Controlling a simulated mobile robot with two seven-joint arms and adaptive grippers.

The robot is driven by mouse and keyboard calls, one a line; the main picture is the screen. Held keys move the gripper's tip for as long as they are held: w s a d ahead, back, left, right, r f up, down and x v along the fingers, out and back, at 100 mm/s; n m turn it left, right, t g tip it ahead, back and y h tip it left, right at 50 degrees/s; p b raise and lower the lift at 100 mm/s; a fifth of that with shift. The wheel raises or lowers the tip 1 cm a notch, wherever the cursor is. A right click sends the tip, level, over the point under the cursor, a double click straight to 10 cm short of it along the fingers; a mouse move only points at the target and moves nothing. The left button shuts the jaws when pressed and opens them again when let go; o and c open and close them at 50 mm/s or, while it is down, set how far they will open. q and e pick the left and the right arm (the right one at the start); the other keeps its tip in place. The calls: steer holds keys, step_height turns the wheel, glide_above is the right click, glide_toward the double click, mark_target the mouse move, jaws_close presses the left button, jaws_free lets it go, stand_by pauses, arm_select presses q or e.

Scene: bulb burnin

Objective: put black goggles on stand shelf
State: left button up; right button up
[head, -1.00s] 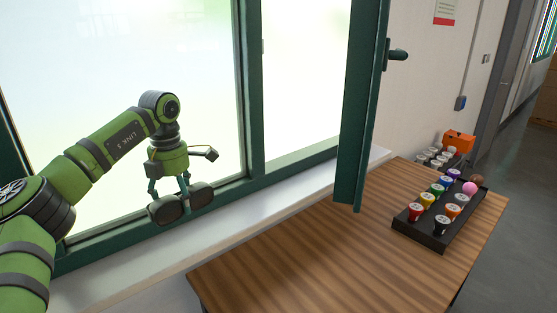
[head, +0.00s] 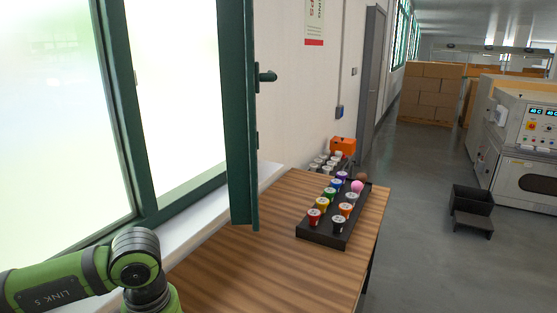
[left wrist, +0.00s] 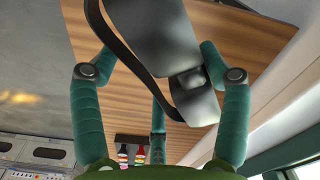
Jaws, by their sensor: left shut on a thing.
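The black goggles (left wrist: 198,100) show in the left wrist view, with a dark lens part and a strap that loops to the left. My left gripper (left wrist: 150,62) is shut on the goggles, and its green fingers stand on both sides of them. In the head view only my left arm's link and wrist show at the bottom left; the gripper and goggles are below the picture. My right gripper is in neither view. I cannot identify the stand shelf for sure; a small black stand with a step (head: 472,208) is on the floor at the right.
A wooden table (head: 262,255) holds a black tray (head: 322,238) of several coloured cups. An orange box (head: 343,146) and more cups stand behind. An open green window frame (head: 240,120) hangs over the table's left. A grey machine (head: 520,145) stands right. The floor between is clear.

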arm_select(q)
steer(key=shift+s+d+f+m, duration=0.15)
steer(key=shift+s+d+m, duration=0.2)
steer(key=shift+s+m, duration=0.15)
steer(key=shift+s+d+f+m, duration=0.15)
steer(key=shift+s+d+m, duration=0.2)
steer(key=shift+s+m, duration=0.15)
steer(key=shift+w, duration=0.1)
steer(key=shift+f, duration=0.1)
